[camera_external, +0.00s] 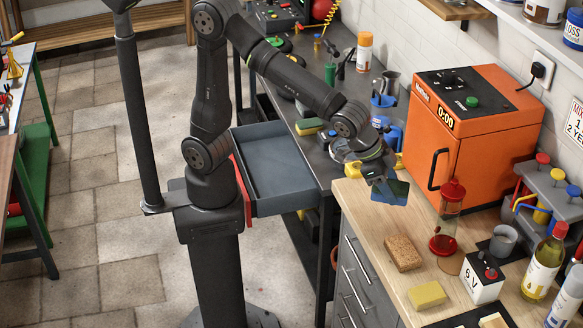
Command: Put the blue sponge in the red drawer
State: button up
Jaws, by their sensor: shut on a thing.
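My gripper (384,181) is at the end of my arm, above the left edge of the wooden counter. It is shut on the blue sponge (393,194), which is partly covered by the dark fingers. The red drawer (240,190) is pulled out to the left of the dark workbench. Its front is red and its grey inside looks empty. My arm and column hide part of the front. My gripper and the sponge are to the right of the drawer, well apart from it.
An orange oven (463,155) and a red-capped hourglass (447,215) stand to the right of my gripper. A brown sponge (403,253) and a yellow sponge (427,295) lie on the wooden counter (372,210). A green-and-yellow sponge (309,127) lies on the dark workbench.

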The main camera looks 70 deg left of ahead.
jog(key=w+a+f+n+y, duration=0.1)
jog(key=w+a+f+n, duration=0.1)
jog(key=a+f, duration=0.45)
send_over(408, 206)
jog(key=s, duration=0.2)
jog(key=shift+t, duration=0.3)
jog(key=f, duration=0.6)
jog(key=shift+a+f, duration=0.25)
jog(key=shift+a, duration=0.1)
jog(key=shift+f, duration=2)
jog(key=shift+f, duration=0.1)
jog(key=o, duration=0.9)
jog(key=shift+o, duration=0.2)
